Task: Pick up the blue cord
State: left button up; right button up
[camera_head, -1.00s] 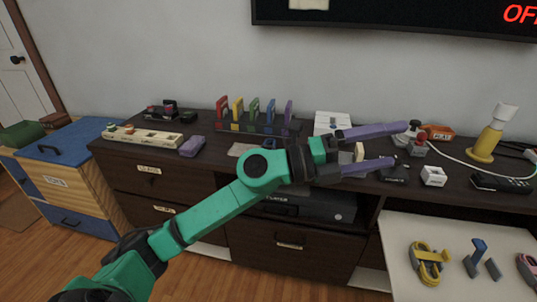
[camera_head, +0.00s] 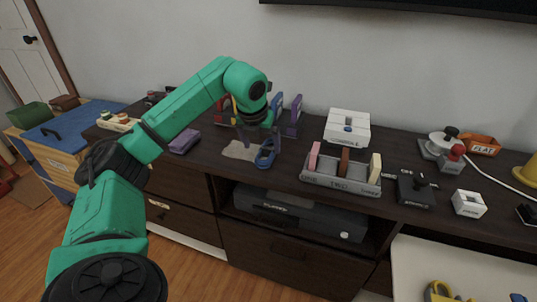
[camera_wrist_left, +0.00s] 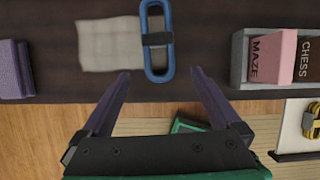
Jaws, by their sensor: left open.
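The blue cord (camera_head: 266,155) is a coiled loop with a dark band around its middle. It lies on the dark cabinet top near the front edge. In the left wrist view the blue cord (camera_wrist_left: 157,39) stands lengthwise at top centre, against the right edge of a beige cloth. My left gripper (camera_head: 260,139) points down at the cord in the head view, its purple fingers apart. In the left wrist view the left gripper (camera_wrist_left: 161,73) is open and empty, with the cord centred ahead between its fingertips. My right gripper is not in view.
The beige cloth (camera_head: 239,151) lies left of the cord, and a purple block (camera_head: 185,141) farther left. A grey rack (camera_head: 340,184) with upright pieces stands to the right, with a white box (camera_head: 347,129) behind. Colourful upright holders (camera_head: 295,115) stand behind my gripper.

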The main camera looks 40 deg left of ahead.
aim_at(264, 155)
pick_arm(q)
jog(key=x, duration=0.5)
jog(key=shift+w+a+f, duration=0.1)
jog(key=shift+w+f, duration=0.05)
jog(key=shift+f, duration=0.15)
jog(key=shift+r, duration=0.15)
jog(key=c, duration=1.5)
